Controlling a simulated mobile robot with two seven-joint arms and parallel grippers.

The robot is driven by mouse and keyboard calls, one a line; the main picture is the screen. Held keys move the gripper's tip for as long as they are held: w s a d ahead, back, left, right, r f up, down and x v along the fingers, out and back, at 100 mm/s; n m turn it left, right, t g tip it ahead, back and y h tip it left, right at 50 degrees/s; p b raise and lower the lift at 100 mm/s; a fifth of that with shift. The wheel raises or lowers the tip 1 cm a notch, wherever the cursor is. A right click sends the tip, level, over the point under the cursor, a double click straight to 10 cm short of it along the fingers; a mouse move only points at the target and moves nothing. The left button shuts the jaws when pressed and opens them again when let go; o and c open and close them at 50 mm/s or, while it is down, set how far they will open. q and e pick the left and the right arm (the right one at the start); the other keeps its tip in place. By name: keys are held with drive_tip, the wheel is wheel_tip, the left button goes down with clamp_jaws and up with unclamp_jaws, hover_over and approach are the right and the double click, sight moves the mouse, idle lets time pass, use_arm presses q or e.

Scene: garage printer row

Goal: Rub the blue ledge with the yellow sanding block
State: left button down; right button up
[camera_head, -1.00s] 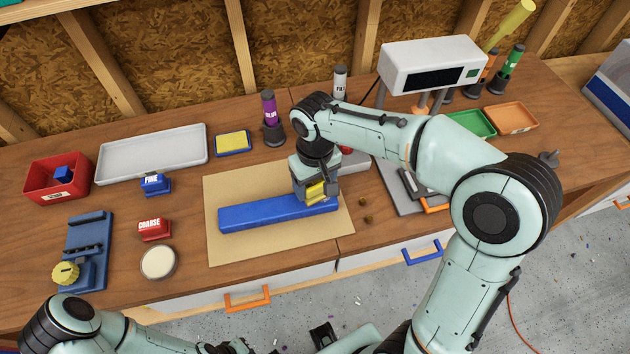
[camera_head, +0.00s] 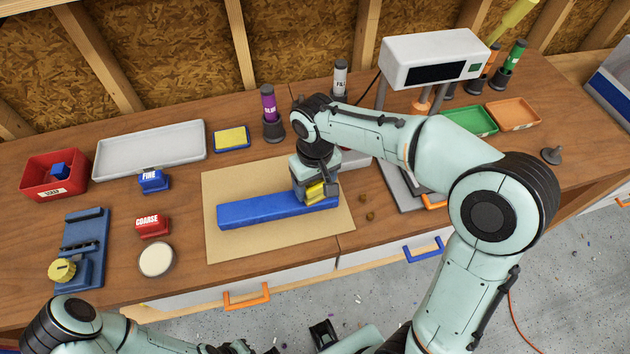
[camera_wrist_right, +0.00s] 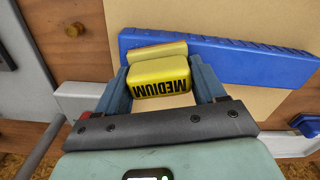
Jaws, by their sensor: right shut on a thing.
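The blue ledge (camera_head: 265,209) is a long bar lying on a tan board on the bench. It also shows in the right wrist view (camera_wrist_right: 230,62). My right gripper (camera_head: 318,192) is shut on the yellow sanding block (camera_wrist_right: 160,78), which is marked MEDIUM. The block is at the right end of the ledge in the head view, low over its top. The gripper hides part of the block and that end, so I cannot tell whether they touch. My left arm (camera_head: 75,312) enters at the lower left, and its gripper is not seen.
The tan board (camera_head: 230,180) has bare room around the ledge. A blue FINE block (camera_head: 153,181), a red COARSE block (camera_head: 153,226) and a round white-topped pot (camera_head: 156,259) stand to the left. A yellow-topped blue pad (camera_head: 231,138) and a purple bottle (camera_head: 269,103) are behind.

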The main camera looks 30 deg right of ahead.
drive_tip(key=shift+f, duration=0.15)
drive_tip(key=shift+s+d+r, duration=0.1)
drive_tip(key=shift+s+d, duration=0.15)
drive_tip(key=shift+d, duration=0.7)
drive_tip(key=shift+s+d+r, duration=0.1)
drive_tip(key=shift+s+d, duration=0.1)
drive_tip(key=shift+d, duration=0.7)
drive_tip(key=shift+d+f, duration=0.1)
drive_tip(key=shift+f, duration=0.05)
drive_tip(key=shift+w+a+f, duration=0.1)
drive_tip(key=shift+w+a, duration=0.05)
drive_tip(key=shift+a, duration=0.6)
drive_tip(key=shift+w+a+f, duration=0.1)
drive_tip(key=shift+w+a, duration=0.05)
drive_tip(key=shift+a, duration=0.55)
drive_tip(key=shift+a+f, duration=0.1)
drive_tip(key=shift+a, duration=0.45)
drive_tip(key=shift+c, duration=0.3)
